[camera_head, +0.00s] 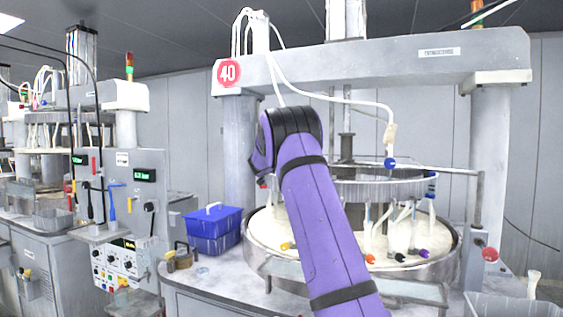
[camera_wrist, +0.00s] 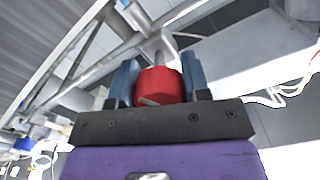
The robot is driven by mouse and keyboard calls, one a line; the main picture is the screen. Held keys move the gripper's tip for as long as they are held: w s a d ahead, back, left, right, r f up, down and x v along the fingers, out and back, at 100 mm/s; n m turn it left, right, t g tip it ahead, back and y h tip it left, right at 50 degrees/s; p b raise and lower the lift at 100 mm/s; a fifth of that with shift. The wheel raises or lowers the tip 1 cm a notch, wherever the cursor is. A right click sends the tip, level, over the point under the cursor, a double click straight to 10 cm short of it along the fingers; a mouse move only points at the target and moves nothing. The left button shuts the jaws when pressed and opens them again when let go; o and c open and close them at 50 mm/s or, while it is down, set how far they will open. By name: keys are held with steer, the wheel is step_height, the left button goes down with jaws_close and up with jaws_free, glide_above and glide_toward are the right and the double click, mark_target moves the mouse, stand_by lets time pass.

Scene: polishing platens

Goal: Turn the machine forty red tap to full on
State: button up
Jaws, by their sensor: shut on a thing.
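The red tap (camera_wrist: 158,88) shows in the wrist view as a rounded red knob on a grey metal stem. My gripper (camera_wrist: 160,70) has its two blue fingers on either side of the knob, shut on it. The tap's handle angle is hard to read. In the head view the gripper is hidden behind my purple arm, and a small red spot shows at the arm's left edge; I cannot tell if it is the tap. Machine forty carries a round red 40 sign (camera_head: 228,73) on its upper beam (camera_head: 380,62).
The machine's round platen basin (camera_head: 440,266) holds several coloured-tipped taps and hoses. A blue box (camera_head: 213,232) and a brass-coloured padlock-like piece (camera_head: 178,260) stand on the left of the worktop. A red knob (camera_head: 490,254) is at the right post. A control panel (camera_head: 130,205) stands further left.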

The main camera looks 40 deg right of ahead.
steer(key=shift+m, duration=2.1)
steer(key=o, duration=0.9)
steer(key=shift+o, duration=0.2)
steer(key=v, duration=1)
steer(key=shift+s+a, duration=0.15)
steer(key=shift+a, duration=0.2)
